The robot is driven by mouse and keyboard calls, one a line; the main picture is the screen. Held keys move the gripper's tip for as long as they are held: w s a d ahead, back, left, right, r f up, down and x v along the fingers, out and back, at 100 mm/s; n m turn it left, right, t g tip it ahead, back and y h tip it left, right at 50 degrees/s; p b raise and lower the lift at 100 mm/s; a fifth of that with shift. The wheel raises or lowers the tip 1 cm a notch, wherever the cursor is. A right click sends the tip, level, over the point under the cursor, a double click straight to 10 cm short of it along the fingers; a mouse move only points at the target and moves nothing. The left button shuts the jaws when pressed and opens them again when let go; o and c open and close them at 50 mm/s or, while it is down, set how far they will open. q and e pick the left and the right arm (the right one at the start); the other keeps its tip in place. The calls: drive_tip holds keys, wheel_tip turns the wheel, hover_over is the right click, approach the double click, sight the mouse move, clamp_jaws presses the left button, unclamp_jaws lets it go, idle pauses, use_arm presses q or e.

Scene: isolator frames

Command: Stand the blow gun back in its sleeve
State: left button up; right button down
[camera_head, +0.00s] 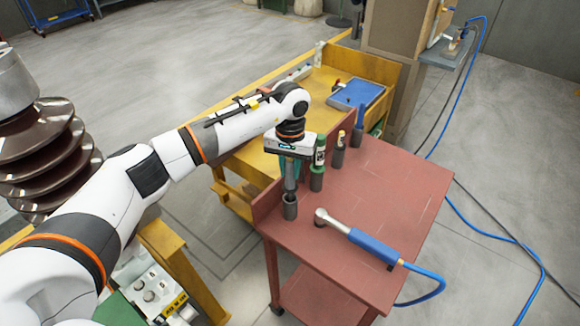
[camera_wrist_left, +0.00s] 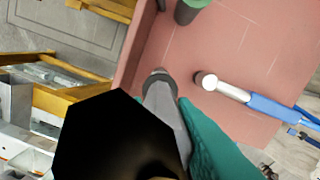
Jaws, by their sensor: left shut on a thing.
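My left gripper (camera_head: 290,160) is over the near left part of the red cart top, with its fingers pointing down. It is shut on a grey, slender tool, which I take to be the blow gun (camera_head: 290,179). The tool hangs roughly upright, its lower end at the mouth of a grey sleeve (camera_head: 289,207); how deep it sits I cannot tell. In the left wrist view a teal finger (camera_wrist_left: 207,140) lies along the grey tool (camera_wrist_left: 165,108), and a large black shape hides much of it. The sleeve's rim (camera_wrist_left: 158,77) shows just beyond the tool. My right gripper is not in view.
A blue-handled tool with a metal head (camera_head: 365,241) lies right of the sleeve, its blue hose running off the cart. The right of the red cart (camera_head: 415,185) is clear.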

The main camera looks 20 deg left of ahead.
sight(290, 178)
use_arm(q)
drive_tip(key=shift+f+b, duration=1.65)
drive_tip(key=shift+f, duration=0.3)
drive_tip(key=o, duration=1)
drive_tip(key=shift+o, duration=0.2)
wheel_tip(290, 178, up, 12)
drive_tip(key=b, duration=0.2)
drive_tip(key=shift+b, duration=0.35)
